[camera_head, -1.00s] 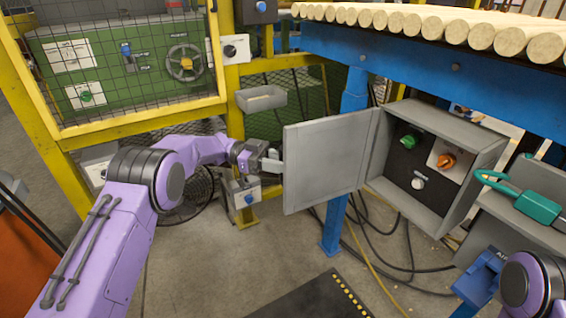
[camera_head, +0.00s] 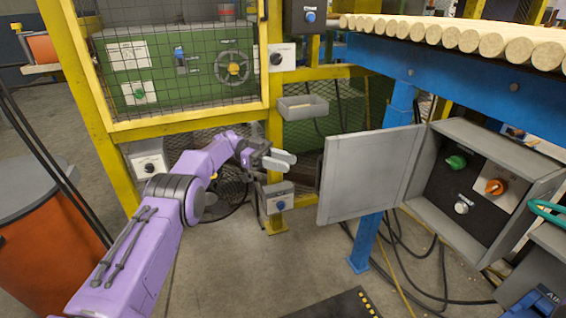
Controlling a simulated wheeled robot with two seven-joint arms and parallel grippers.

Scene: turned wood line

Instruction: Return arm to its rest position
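My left arm (camera_head: 150,240) is purple and reaches in from the lower left. Its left gripper (camera_head: 281,160) points right, with two pale fingers apart and nothing between them. It hangs in the air just left of the grey cabinet door (camera_head: 370,175), with a small gap to the door's free edge. The door stands swung open to the left of its grey control box (camera_head: 535,185). Inside the box are a green knob (camera_head: 456,162), an orange knob (camera_head: 495,187) and a pale button (camera_head: 461,207). My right gripper is out of view.
A yellow frame (camera_head: 190,125) with mesh guards a green machine behind my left arm. An orange bin (camera_head: 50,255) stands left. A blue beam (camera_head: 450,75) carries wooden rods.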

